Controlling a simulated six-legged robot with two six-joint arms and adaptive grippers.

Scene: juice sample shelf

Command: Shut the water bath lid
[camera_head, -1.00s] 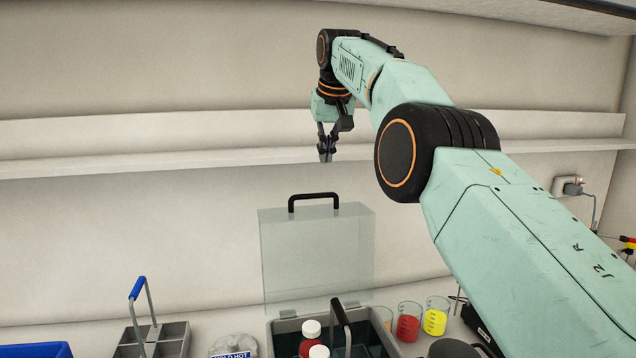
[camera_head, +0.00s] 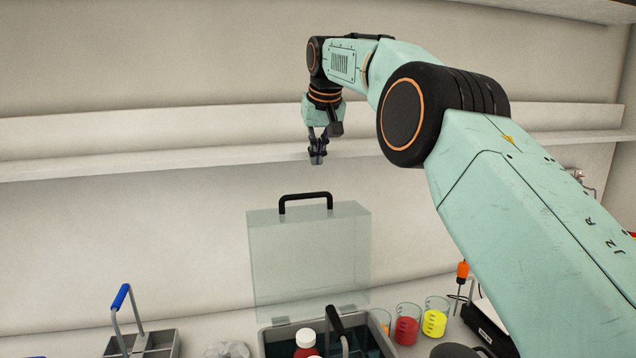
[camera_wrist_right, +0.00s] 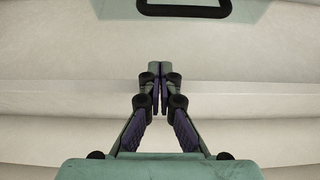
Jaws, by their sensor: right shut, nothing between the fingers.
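In the right wrist view the shut fingers (camera_wrist_right: 160,72) point toward the wall, and the lid handle (camera_wrist_right: 184,10) shows at the top edge. My left gripper is not in view.
A grey rack with a blue-gripped handle (camera_head: 121,297) stands left of the bath. Beakers with red (camera_head: 406,325) and yellow (camera_head: 435,318) liquid stand close on its right. A wall shelf (camera_head: 200,160) runs behind my right gripper.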

